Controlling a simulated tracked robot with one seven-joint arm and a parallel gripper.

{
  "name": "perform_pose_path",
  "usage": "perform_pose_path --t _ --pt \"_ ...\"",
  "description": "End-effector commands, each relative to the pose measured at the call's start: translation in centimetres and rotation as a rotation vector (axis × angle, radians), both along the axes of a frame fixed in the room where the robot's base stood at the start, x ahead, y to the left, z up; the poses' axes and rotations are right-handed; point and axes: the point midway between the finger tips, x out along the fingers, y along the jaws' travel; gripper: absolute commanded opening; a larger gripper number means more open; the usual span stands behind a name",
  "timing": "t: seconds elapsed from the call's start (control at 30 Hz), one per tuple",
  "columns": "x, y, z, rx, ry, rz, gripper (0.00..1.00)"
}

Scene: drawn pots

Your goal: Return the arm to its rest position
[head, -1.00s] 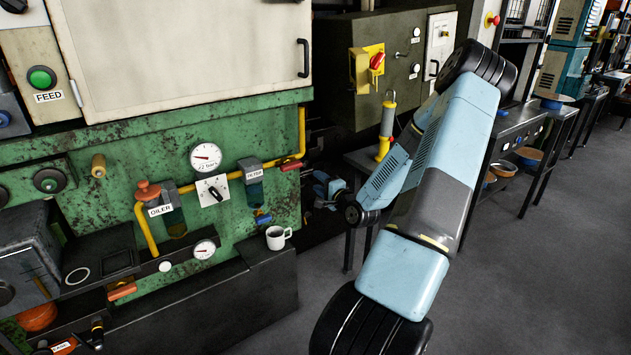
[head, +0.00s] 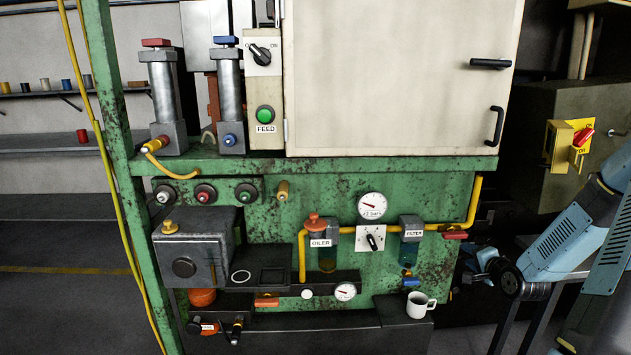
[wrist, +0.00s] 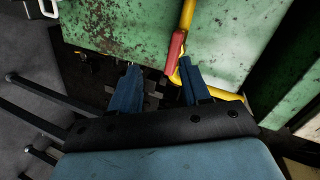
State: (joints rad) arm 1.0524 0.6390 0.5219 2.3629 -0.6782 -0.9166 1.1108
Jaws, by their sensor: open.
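My arm, pale blue with dark joints, stands at the right edge of the head view and is partly cut off. My gripper (head: 482,264) is small there, just right of the green machine's right edge. In the wrist view my gripper (wrist: 160,72) shows two blue fingers spread apart with nothing held between them. The red valve handle (wrist: 175,50) on the yellow pipe (wrist: 188,16) appears just beyond the right finger; whether they touch cannot be told. The same red handle (head: 454,235) shows in the head view, up and left of the gripper.
The green machine (head: 330,195) fills the middle, with gauges, an oiler and a filter. A white mug (head: 420,305) stands on its lower ledge. A dark cabinet with a red-and-yellow switch (head: 570,143) stands at right. Open floor (head: 70,310) lies at left.

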Motion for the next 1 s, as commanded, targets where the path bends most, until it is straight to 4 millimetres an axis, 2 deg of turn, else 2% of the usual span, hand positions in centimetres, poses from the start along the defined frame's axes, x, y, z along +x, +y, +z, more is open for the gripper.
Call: perform_pose_path --t 0.23,0.47,0.77,1.0 --pt "-0.2 2.8 2.9 -0.277 0.172 0.071 0.47" --pt "-1.5 5.0 6.5 -0.497 0.307 0.120 0.47" --pt "-4.9 8.3 12.0 -0.726 0.450 0.178 0.47" --pt "-8.8 11.4 16.6 -0.855 0.540 0.229 0.47"
